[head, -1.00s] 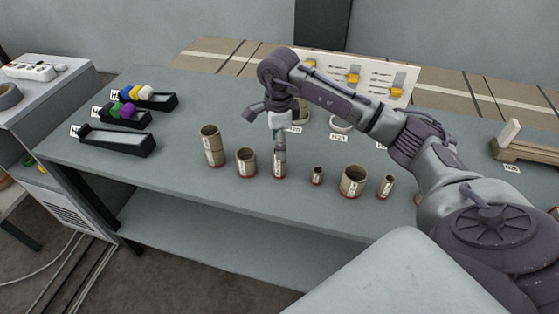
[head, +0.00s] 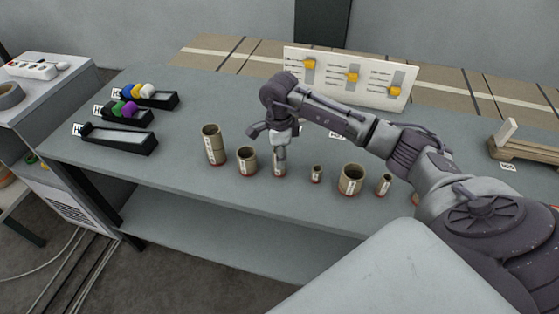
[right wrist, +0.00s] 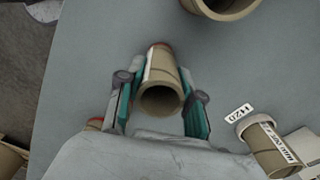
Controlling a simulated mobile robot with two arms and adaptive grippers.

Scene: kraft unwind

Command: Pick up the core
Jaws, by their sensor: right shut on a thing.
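A brown cardboard core (head: 279,171) with a white label and a red lower edge stands in the row on the grey table. My right gripper (head: 279,154) comes down on it from above and hides its upper part. In the right wrist view the core (right wrist: 161,68) lies between the two teal-padded fingers of my right gripper (right wrist: 160,108), which are shut on it. Its open end faces the camera. I cannot tell whether its base touches the table. My left gripper is not in view.
Left of the held core stand a tall core (head: 213,146) and a shorter one (head: 246,160). To the right are a small core (head: 316,174), a wide core (head: 351,180) and a narrow core (head: 385,185). Black trays (head: 117,138) lie at the left. A white board (head: 349,78) stands behind.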

